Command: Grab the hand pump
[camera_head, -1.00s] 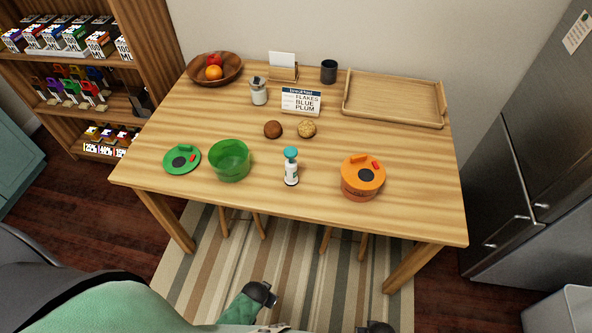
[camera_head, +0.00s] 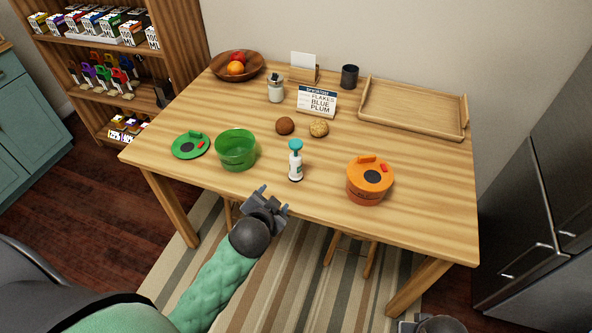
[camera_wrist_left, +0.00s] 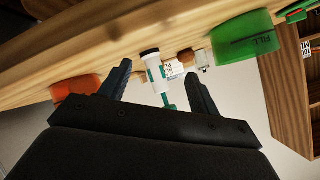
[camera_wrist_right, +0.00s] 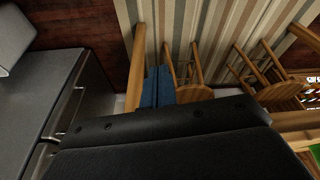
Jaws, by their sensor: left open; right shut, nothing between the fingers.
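The hand pump (camera_head: 296,161) is a small white bottle with a teal top. It stands upright near the table's front edge, between the green bowl and the orange pot. My left gripper (camera_head: 272,199) is open and empty, in front of the table edge, to the left of and nearer than the pump, not touching it. In the left wrist view the pump (camera_wrist_left: 154,70) shows between the open fingers (camera_wrist_left: 160,82), a little beyond them. My right gripper is at the bottom edge of the head view, and its closed fingers (camera_wrist_right: 158,88) show in the right wrist view, holding nothing.
A green bowl (camera_head: 236,151) and green lid (camera_head: 190,145) stand left of the pump; an orange lidded pot (camera_head: 369,182) stands right. Two round items (camera_head: 285,126) and a sign (camera_head: 317,101) are behind. A wooden tray (camera_head: 412,106) lies at back right. Stools are under the table.

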